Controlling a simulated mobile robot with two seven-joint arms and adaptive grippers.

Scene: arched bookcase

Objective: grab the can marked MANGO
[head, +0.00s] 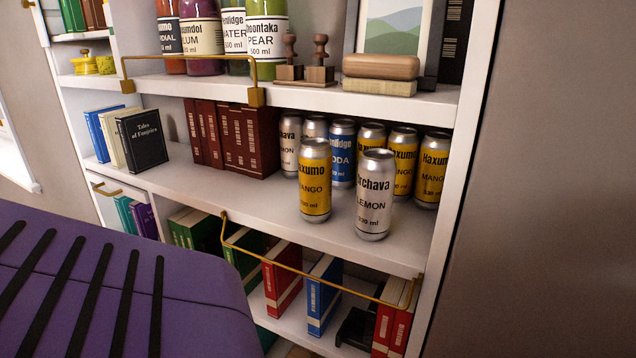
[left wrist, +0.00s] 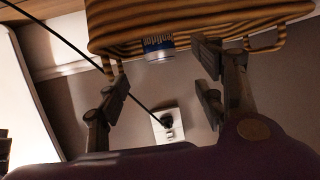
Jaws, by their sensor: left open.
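A yellow and silver can marked MANGO (head: 315,180) stands upright near the front of the bookcase's middle shelf (head: 230,200). Behind it to the right, more yellow cans stand in a group, one (head: 432,170) also reading MANGO. A silver LEMON can (head: 374,195) stands just right of the front MANGO can. My left gripper (left wrist: 163,82) is open and empty in the left wrist view, its fingers spread apart. No MANGO can shows in that view. Neither gripper shows in the head view.
A blue SODA can (head: 342,155) and grey cans stand behind. A brass rail (head: 310,268) fronts the lower shelf.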

